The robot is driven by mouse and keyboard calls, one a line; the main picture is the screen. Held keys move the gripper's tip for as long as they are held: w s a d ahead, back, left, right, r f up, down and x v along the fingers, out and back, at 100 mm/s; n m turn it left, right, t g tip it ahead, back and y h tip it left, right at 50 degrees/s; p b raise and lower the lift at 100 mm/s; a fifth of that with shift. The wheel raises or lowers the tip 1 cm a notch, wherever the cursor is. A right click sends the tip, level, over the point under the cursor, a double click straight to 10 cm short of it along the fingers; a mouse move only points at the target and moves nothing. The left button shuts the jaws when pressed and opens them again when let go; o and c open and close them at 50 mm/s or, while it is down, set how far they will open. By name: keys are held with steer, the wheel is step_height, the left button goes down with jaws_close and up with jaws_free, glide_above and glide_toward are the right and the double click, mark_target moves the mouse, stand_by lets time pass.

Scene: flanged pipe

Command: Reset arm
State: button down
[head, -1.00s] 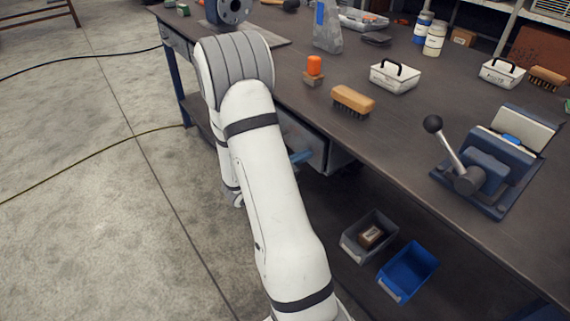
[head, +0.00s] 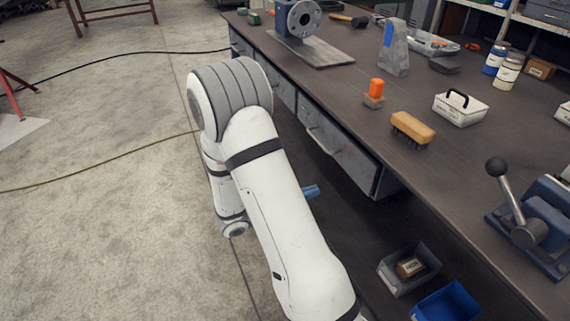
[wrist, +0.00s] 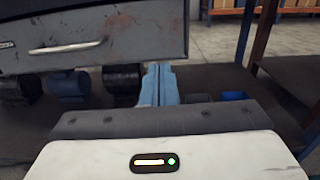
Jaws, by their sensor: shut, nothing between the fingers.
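My arm reaches down beside the workbench (head: 440,170) in the head view. My gripper (wrist: 158,84) shows in the wrist view as two blue fingers pressed together, with nothing between them. Its blue tip (head: 311,191) also shows in the head view, below the bench top and close to the drawer front. Most of the gripper is hidden behind my arm there.
A grey drawer (wrist: 90,35) with a bar handle is just ahead, left of and above my fingers. Dark rolls (wrist: 122,84) lie below it. A grey bin (head: 393,275) and a blue bin (head: 447,303) sit under the bench. Open floor (head: 100,220) lies to the left.

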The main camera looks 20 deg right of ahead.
steer(key=s+a+r+m+g+y+p, duration=0.35)
steer(key=s+r+m+y+p, duration=0.65)
steer(key=r, duration=0.5)
steer(key=s+a+r+m+t+y+p, duration=0.2)
steer(key=a+r+m+t+y+p, duration=0.4)
steer(key=a+r, duration=0.5)
step_height(320, 180, up, 4)
steer(key=shift+s+f+m+y+p, duration=0.1)
steer(key=shift+s+m+y+p, duration=0.2)
steer(key=shift+m+y+p, duration=0.75)
